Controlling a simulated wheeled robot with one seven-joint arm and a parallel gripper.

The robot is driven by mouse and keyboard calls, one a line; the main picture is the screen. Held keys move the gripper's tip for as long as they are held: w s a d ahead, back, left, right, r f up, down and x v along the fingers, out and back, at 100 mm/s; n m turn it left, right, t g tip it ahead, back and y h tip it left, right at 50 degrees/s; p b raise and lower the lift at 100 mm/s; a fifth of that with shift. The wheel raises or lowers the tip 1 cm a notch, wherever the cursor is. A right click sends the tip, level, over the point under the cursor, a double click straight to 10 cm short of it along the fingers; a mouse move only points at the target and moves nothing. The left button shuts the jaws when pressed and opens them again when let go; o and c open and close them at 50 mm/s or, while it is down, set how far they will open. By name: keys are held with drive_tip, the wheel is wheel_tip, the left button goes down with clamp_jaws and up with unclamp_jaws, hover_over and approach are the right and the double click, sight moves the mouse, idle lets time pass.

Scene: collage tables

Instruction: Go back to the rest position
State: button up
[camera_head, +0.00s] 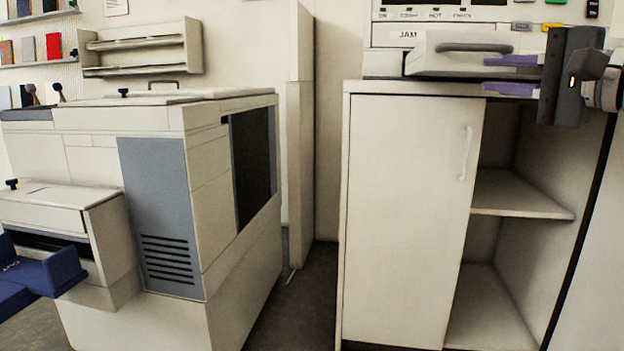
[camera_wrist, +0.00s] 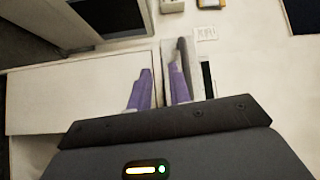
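My gripper (camera_head: 488,74) is at the upper right in the camera_head view, with two purple fingers pointing left, apart from each other. I see nothing held between them. It is in front of the white machine labelled JAM (camera_head: 408,36), near that machine's front tray (camera_head: 430,64) and its grey handle (camera_head: 475,47). In the camera_wrist view the fingers of my gripper (camera_wrist: 160,84) also stand apart, with a pale surface beyond them. Whether a finger touches the tray or the handle, I cannot tell.
A white cabinet (camera_head: 405,220) stands under the machine, with a shut door at left and open shelves (camera_head: 520,195) at right. A large copier (camera_head: 160,200) with a blue tray (camera_head: 35,280) stands at left. A narrow floor gap (camera_head: 300,300) lies between them.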

drive_tip(key=s+a+f+n+g+h+p, duration=0.2)
drive_tip(key=a+f+g+p, duration=0.15)
drive_tip(key=a+f, duration=0.45)
drive_tip(key=s+a+f+n+g+h+p, duration=0.1)
drive_tip(key=s+a+f+g+h+p, duration=0.2)
drive_tip(key=a+f, duration=0.5)
drive_tip(key=s+f+n+g+h+p, duration=0.1)
drive_tip(key=s+f+n, duration=0.3)
drive_tip(key=f, duration=0.4)
drive_tip(key=s+d+f+n+g+h+p, duration=0.1)
drive_tip(key=s+f+n+g+h+p, duration=0.1)
drive_tip(key=f, duration=0.7)
drive_tip(key=s+n+g, duration=0.1)
drive_tip(key=s+n, duration=0.1)
drive_tip(key=s, duration=0.1)
drive_tip(key=shift+s+d+f+h, duration=0.15)
drive_tip(key=shift+s+f+h, duration=0.1)
drive_tip(key=shift+s+h, duration=0.15)
drive_tip(key=shift+w+r+p, duration=0.1)
drive_tip(key=shift+p, duration=0.25)
